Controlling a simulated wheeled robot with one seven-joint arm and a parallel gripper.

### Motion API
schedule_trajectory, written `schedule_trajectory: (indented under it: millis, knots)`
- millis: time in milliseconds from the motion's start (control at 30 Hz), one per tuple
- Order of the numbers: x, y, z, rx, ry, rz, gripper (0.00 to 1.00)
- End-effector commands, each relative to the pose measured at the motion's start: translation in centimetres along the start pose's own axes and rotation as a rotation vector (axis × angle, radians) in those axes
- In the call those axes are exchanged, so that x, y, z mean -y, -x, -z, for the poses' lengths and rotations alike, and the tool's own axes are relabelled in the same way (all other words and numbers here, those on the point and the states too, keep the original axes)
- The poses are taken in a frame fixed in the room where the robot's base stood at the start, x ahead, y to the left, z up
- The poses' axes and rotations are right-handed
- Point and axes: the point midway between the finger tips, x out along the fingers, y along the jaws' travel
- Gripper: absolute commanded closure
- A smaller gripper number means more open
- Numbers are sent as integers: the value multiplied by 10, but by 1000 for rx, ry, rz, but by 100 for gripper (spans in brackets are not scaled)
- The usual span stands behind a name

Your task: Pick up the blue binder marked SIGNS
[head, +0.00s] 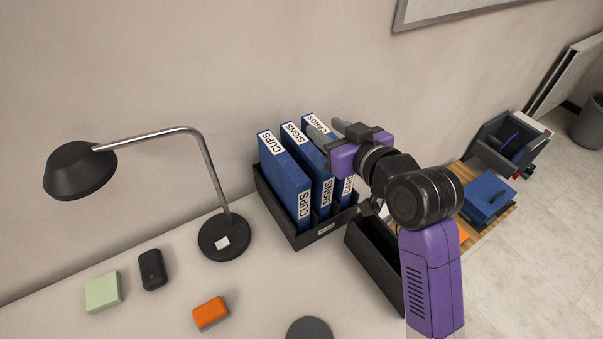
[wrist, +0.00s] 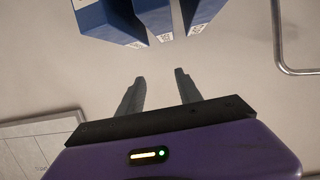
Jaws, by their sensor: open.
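The blue SIGNS binder (head: 314,168) stands upright, slightly tilted in the picture, between the blue CUPS binder (head: 285,178) on its left and the blue CARDS binder (head: 345,188) on its right. All three stand in a black holder (head: 273,207) on the desk. My gripper (head: 326,128) is open and empty, with its fingers near the tops of the SIGNS and CARDS binders and partly covering CARDS. In the wrist view, the open fingers (wrist: 160,76) are apart from the binders at the top edge; the middle one (wrist: 153,14) appears to be SIGNS.
A black desk lamp (head: 80,168) stands left of the holder. An empty-looking black box (head: 373,262) stands to its right, under my arm. A green block (head: 103,292), a black mouse-like object (head: 152,269) and an orange block (head: 210,312) lie in front. The wall is close behind.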

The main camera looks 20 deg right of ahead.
Motion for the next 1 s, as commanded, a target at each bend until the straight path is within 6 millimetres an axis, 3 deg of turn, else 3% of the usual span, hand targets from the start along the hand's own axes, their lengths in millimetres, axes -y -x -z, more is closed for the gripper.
schedule_trajectory:
  millis: [100,267,667,1000]
  knots:
    - [9,-2,-31,125,13,45,58]
    - [16,1,-52,210,29,76,58]
    - [19,-30,-61,224,38,81,58]
    - [21,-71,-69,223,39,80,58]
